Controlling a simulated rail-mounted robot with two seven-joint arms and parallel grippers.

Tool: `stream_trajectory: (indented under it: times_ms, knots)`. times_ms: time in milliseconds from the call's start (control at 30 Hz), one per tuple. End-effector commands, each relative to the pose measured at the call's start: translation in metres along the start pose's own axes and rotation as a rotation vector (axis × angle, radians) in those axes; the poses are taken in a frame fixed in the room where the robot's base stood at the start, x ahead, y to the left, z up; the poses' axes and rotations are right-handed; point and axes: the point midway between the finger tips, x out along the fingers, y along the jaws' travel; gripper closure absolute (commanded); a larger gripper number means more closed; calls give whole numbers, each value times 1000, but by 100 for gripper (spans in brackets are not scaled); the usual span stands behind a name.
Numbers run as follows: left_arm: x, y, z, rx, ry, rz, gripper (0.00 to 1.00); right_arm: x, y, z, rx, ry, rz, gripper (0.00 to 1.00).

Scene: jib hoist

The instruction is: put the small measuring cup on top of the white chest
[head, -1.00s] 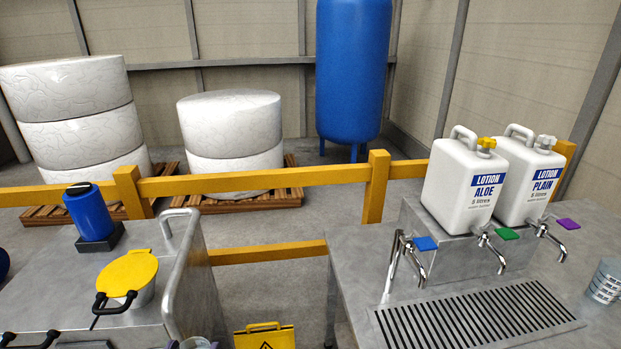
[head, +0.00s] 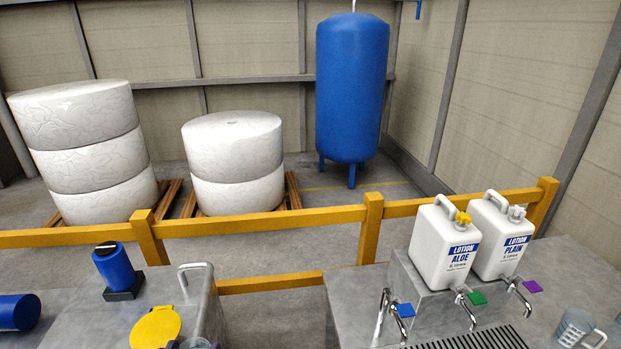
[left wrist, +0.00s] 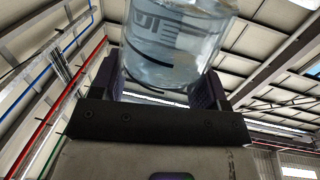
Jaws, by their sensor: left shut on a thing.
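My left gripper (left wrist: 160,85) is shut on a clear measuring cup (left wrist: 172,45), which sits between its two dark fingers in the left wrist view. The cup has dark graduation marks and looks upright. In the head view, only the rim of this cup (head: 196,344) shows at the bottom edge, beside the yellow round lid; the gripper is mostly cut off there. Another clear graduated cup with a handle (head: 574,328) stands on the metal counter at the lower right. I see no white chest in either view. My right gripper is out of view.
A yellow rail (head: 270,222) crosses behind the counters. A metal cabinet (head: 205,300) carries a blue canister (head: 114,266) and a yellow lid (head: 156,328). Two white lotion jugs (head: 445,243) stand above taps. Behind are wrapped white bales (head: 232,160) and a blue tank (head: 351,85).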

Motion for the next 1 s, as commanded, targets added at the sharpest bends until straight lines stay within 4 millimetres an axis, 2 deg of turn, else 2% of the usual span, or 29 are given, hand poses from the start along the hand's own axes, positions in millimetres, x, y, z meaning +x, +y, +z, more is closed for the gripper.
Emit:
stream_trajectory:
  times_ms: [33,300,500,700,1000]
  knots:
    - [0,0,-26,0,1,0,63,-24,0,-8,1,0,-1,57]
    - [0,0,-89,0,1,0,63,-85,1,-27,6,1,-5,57]
    - [0,0,-129,0,1,0,63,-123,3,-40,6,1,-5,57]
    - [0,0,-157,0,1,0,63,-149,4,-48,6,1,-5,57]
    - [0,0,-174,-1,1,0,63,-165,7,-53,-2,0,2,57]
